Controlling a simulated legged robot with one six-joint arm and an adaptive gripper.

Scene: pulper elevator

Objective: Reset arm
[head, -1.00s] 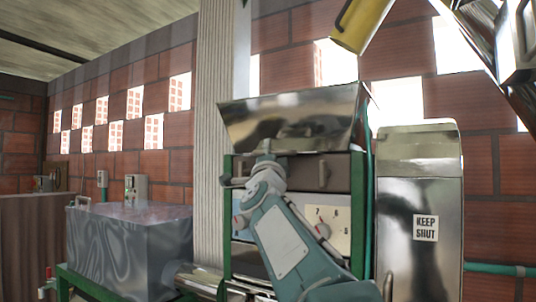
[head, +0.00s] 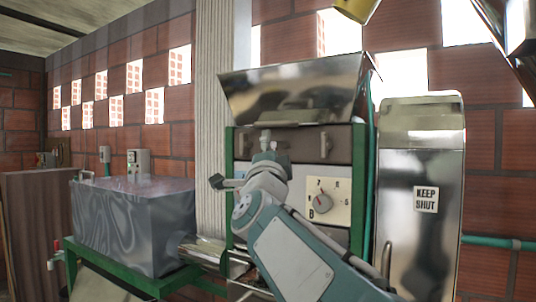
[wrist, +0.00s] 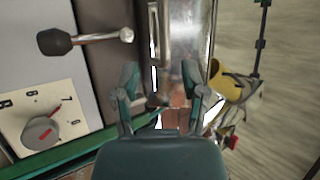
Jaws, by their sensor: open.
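My gripper (wrist: 160,88) is open and empty in the wrist view, its two teal fingers spread apart. In the head view my grey and teal arm reaches up from the lower right in front of the machine. The gripper's fingers are hard to make out there.
The machine has a metal hopper (head: 295,90) and a numbered dial (head: 321,202). A black-knobbed lever (wrist: 85,40) shows left of my fingers. A "KEEP SHUT" metal cabinet (head: 420,250) stands right, a grey metal box (head: 130,235) left. A yellow container (head: 357,8) is overhead.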

